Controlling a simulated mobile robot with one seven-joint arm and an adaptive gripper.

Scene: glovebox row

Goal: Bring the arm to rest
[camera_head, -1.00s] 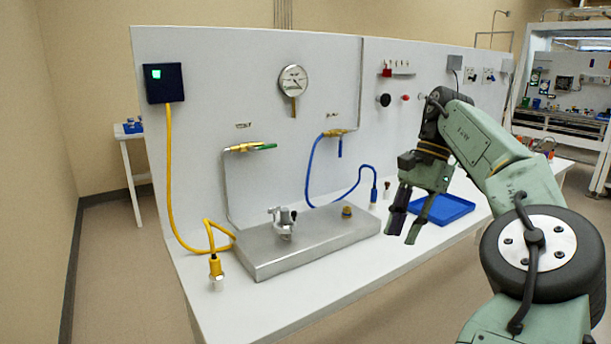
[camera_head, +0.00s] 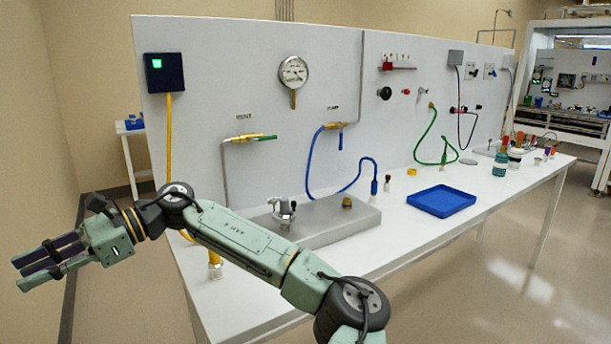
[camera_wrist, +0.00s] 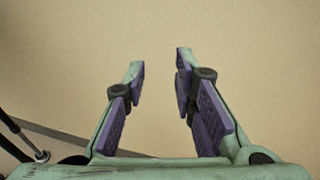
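My gripper (camera_head: 45,265) is at the far left of the head view, out past the left end of the bench and clear of it. My arm stretches leftward across the front of the bench. In the wrist view my gripper (camera_wrist: 158,85) has its purple-padded fingers spread apart with nothing between them.
The white bench (camera_head: 400,255) holds a metal block (camera_head: 335,222) with a small valve fitting (camera_head: 284,212), a blue tray (camera_head: 441,201) and several bottles at the right. A gauge (camera_head: 293,73) and hoses are on the back panel. A small side table (camera_head: 128,130) stands behind left.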

